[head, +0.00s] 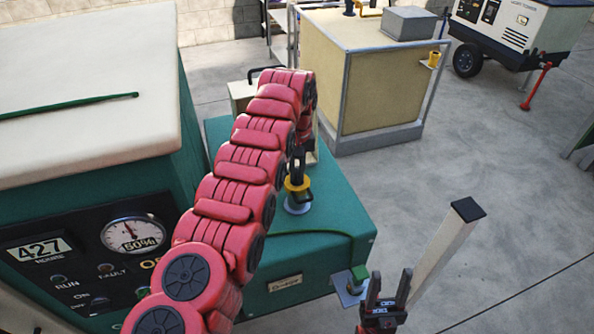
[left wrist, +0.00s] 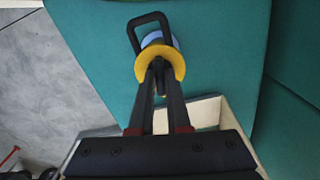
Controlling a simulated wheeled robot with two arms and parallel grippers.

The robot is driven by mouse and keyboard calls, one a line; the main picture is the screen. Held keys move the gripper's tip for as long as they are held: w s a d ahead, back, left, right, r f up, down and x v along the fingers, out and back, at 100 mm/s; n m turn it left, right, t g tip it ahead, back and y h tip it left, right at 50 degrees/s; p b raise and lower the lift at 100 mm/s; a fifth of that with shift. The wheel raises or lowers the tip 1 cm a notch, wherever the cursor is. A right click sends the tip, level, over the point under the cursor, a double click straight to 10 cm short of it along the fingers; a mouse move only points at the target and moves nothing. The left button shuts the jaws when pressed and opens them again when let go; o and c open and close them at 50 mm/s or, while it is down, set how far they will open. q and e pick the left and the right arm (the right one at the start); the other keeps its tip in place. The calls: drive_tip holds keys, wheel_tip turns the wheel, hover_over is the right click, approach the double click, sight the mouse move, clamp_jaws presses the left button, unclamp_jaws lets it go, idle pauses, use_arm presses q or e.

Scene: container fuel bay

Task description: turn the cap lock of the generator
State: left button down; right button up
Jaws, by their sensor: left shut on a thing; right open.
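The generator (head: 335,215) is teal. Its cap lock is a yellow collar (head: 297,186) on a pale round base, with a black part rising from it. In the left wrist view the yellow collar (left wrist: 179,62) sits at top centre, with a black loop (left wrist: 150,18) beyond it. My left gripper (left wrist: 158,68) reaches up to the collar, its fingers close together and shut on the cap lock. The exact contact is hidden under the collar. In the head view my pink left arm hides most of that gripper.
A control panel (head: 90,250) with a gauge is at lower left, below a cream top (head: 90,95). A green-topped fitting (head: 352,282) sticks out beside my right gripper, with a pale bar (head: 442,248) behind. A yellow railed box (head: 360,85) stands behind.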

sight(297, 174)
use_arm(q)
drive_tip(key=shift+n, duration=1.1)
drive_tip(key=c, duration=0.9)
unclamp_jaws()
wheel_tip(297, 174, up, 18)
drive_tip(key=p, duration=1.6)
drive_tip(key=shift+f, duration=0.25)
